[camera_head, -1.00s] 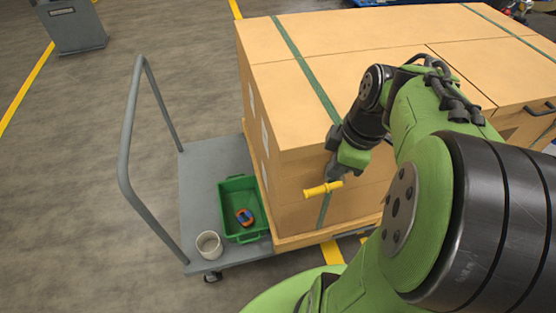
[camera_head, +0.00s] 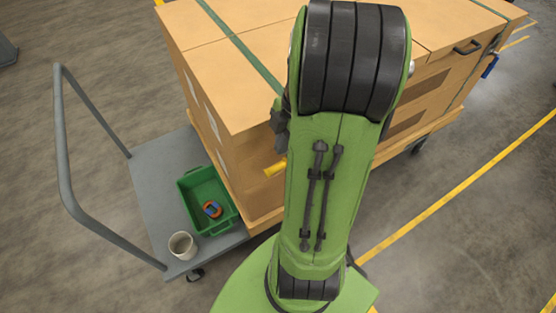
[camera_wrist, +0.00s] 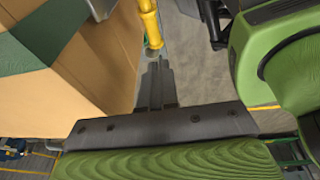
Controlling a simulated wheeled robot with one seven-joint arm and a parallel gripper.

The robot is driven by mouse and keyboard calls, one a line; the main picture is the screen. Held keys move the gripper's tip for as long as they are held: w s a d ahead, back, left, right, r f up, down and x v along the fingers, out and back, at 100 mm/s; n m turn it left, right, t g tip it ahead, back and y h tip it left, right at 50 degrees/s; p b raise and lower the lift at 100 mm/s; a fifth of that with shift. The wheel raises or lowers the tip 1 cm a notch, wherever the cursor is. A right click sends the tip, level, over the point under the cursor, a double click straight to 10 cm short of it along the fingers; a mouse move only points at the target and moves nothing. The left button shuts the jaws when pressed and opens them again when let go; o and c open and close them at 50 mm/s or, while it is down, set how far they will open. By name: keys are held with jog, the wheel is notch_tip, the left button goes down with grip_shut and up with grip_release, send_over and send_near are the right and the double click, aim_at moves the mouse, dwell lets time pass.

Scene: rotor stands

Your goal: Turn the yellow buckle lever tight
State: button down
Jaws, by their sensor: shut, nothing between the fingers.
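The yellow buckle lever (camera_head: 275,168) shows as a short piece at the side of the cardboard load, partly hidden by my arm. In the wrist view the yellow lever (camera_wrist: 150,24) runs from the top edge down to a pale end. My gripper (camera_wrist: 155,66) is shut and empty. Its fingertips are right by the lever's lower end in the picture; I cannot tell whether they touch. The green strap (camera_head: 240,44) runs over the top of the load.
The large cardboard load (camera_head: 215,70) sits on a grey cart (camera_head: 155,185) with an upright handle (camera_head: 65,150) at left. A green bin (camera_head: 190,190) holds an orange and blue item, and a white cup (camera_head: 182,245) stands near it. Floor at right is clear.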

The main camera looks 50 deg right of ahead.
aim_at(275, 168)
jog(key=x, duration=0.2)
jog(key=b+x, duration=0.1)
jog(key=x, duration=0.1)
jog(key=d+x, duration=0.1)
jog(key=x, duration=0.2)
jog(key=shift+w, duration=0.1)
jog(key=shift+w+d+f, duration=0.1)
jog(key=shift+d+f, duration=0.1)
jog(key=shift+f, duration=0.3)
jog(key=shift+b, duration=0.3)
